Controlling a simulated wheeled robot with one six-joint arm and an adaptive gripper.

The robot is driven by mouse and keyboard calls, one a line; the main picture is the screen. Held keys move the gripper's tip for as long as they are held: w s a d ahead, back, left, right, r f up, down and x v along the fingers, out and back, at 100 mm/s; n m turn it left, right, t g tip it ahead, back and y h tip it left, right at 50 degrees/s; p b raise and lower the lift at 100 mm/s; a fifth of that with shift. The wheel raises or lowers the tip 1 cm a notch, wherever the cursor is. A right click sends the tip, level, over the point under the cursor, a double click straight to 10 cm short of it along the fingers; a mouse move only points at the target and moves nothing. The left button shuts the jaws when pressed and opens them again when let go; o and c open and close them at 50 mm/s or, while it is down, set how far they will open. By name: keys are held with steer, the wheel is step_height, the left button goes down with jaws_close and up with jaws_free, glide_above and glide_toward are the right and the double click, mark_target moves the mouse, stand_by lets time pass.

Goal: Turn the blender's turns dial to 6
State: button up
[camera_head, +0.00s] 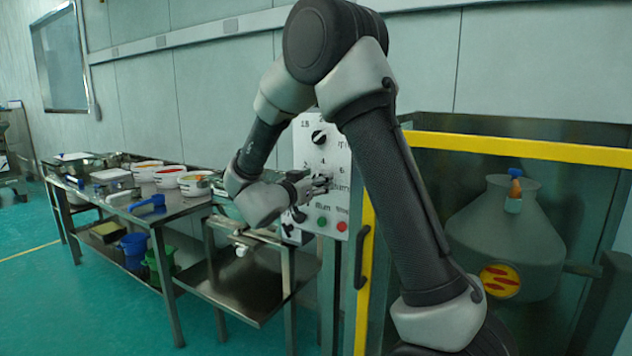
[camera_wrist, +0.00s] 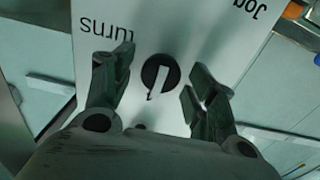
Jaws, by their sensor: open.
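The white control panel (camera_head: 312,158) stands upright behind my arm, with an upper black dial (camera_head: 319,137), a green button (camera_head: 321,222) and a red button (camera_head: 341,226). In the wrist view the dial beside the word "turns" (camera_wrist: 160,75) is a round black knob with a white pointer bar, its long axis close to upright in the picture. My gripper (camera_wrist: 162,68) is open, with one finger on each side of this knob and a gap on both sides. In the head view my gripper (camera_head: 318,185) is at the panel's middle and covers part of it.
A steel table (camera_head: 185,212) at the left holds bowls (camera_head: 172,175), a blue scoop (camera_head: 150,202) and trays. A lower metal trolley (camera_head: 255,280) stands just left of the panel. At the right, a yellow-framed enclosure (camera_head: 520,146) holds a grey metal vessel (camera_head: 505,240).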

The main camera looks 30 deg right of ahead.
steer(key=c, duration=1)
steer(key=shift+m, duration=0.4)
steer(key=m, duration=0.9)
steer(key=shift+s+d+f, duration=0.1)
steer(key=shift+s, duration=0.05)
steer(key=o, duration=1)
